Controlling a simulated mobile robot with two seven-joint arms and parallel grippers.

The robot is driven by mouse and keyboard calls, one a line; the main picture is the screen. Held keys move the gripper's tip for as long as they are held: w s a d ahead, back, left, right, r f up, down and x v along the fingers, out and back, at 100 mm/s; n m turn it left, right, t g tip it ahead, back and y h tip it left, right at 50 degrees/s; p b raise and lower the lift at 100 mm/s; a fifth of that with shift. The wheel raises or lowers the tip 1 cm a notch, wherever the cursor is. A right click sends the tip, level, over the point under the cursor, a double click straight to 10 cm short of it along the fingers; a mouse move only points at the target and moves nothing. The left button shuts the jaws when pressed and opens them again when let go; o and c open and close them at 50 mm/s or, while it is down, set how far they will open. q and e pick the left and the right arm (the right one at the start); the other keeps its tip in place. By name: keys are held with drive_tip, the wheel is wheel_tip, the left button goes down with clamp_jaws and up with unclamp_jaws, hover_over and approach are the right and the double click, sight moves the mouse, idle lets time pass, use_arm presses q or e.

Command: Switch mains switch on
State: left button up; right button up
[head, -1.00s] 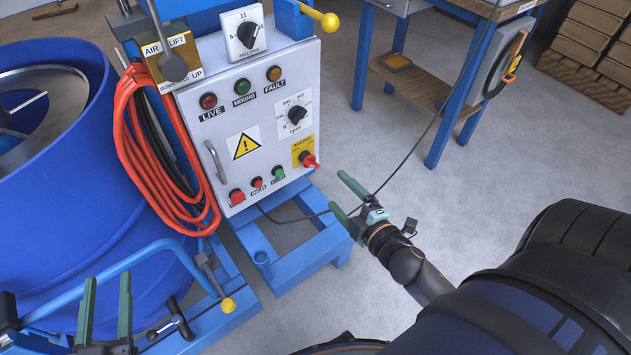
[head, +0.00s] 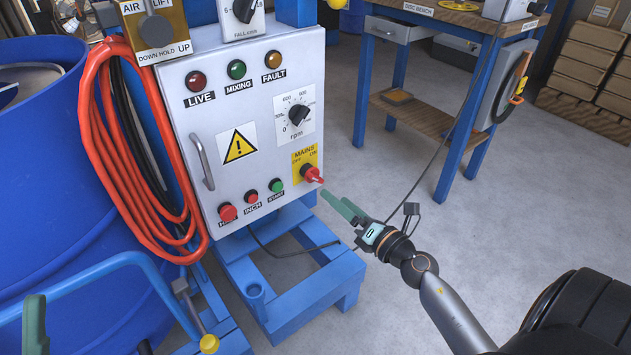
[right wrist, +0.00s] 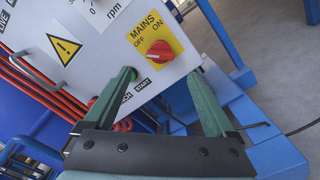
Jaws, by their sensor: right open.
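The mains switch (head: 312,174) is a red knob on a yellow plate (head: 303,154) marked MAINS, OFF and ON, at the lower right of the grey control panel (head: 205,115). In the right wrist view the knob (right wrist: 160,53) has a pale mark on its lower left side. My right gripper (head: 337,202) is open and empty, just right of and below the switch, its green fingers pointing at the panel. The wrist view shows its fingers (right wrist: 160,80) well apart, with the knob beyond and between them, apparently untouched. One finger of my left gripper (head: 35,325) shows at the lower left; its jaw state is unclear.
HALT, INCH and START buttons (head: 252,198) sit left of the switch. Orange hose coils (head: 105,150) hang left of the panel, beside a blue drum (head: 45,200). A blue frame (head: 290,290) stands below.

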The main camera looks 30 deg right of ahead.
sight(316, 181)
drive_tip(key=w, duration=0.9)
drive_tip(key=shift+w+a, duration=0.1)
drive_tip(key=shift+a, duration=0.25)
drive_tip(key=shift+c, duration=0.2)
drive_tip(key=c, duration=1.3)
drive_tip(key=shift+c, duration=0.2)
